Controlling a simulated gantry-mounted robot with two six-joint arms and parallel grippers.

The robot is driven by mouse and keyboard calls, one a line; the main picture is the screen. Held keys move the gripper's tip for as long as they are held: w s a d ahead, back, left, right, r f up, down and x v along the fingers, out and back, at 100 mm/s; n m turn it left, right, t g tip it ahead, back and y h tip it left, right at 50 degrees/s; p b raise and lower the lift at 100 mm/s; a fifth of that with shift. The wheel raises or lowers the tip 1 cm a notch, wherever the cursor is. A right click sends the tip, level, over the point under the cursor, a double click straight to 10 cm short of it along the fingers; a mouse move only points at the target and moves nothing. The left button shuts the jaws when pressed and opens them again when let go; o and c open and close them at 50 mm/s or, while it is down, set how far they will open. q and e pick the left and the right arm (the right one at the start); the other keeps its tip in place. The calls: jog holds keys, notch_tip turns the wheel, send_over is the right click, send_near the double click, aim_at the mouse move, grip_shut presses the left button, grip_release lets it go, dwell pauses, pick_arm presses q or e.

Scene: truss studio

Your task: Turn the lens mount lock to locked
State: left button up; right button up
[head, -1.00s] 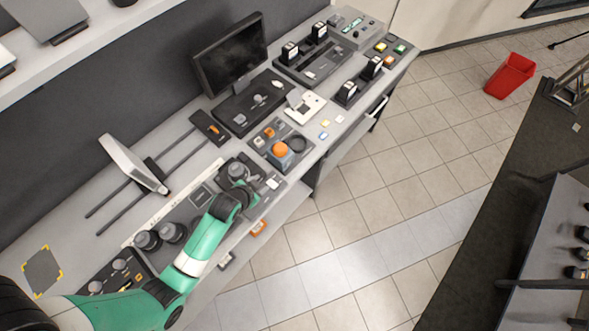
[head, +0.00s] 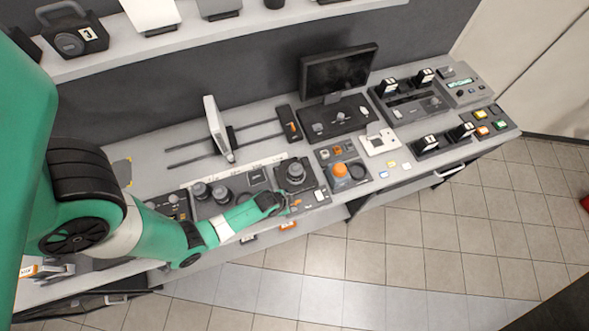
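My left arm comes in from the left, and its gripper (head: 292,203) is over the front part of a dark console panel. Just beyond it on that panel stands a round grey lens-like mount (head: 295,171), now in clear view and apart from the gripper as far as I can see. The fingers are too small to tell open from shut. I cannot make out a lock marking or its position. My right gripper is not in view.
Two dark knobs (head: 220,193) stand left of the mount, partly beside my arm. An orange dome button (head: 340,170) is to the right. A monitor (head: 340,70) and a white upright panel on rails (head: 215,128) stand behind. Open floor lies in front of the bench.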

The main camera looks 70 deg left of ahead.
pick_arm(q)
jog(key=b+x, duration=0.1)
jog(key=x, duration=0.3)
jog(key=shift+f, duration=0.15)
jog(key=shift+c, duration=0.3)
grip_shut()
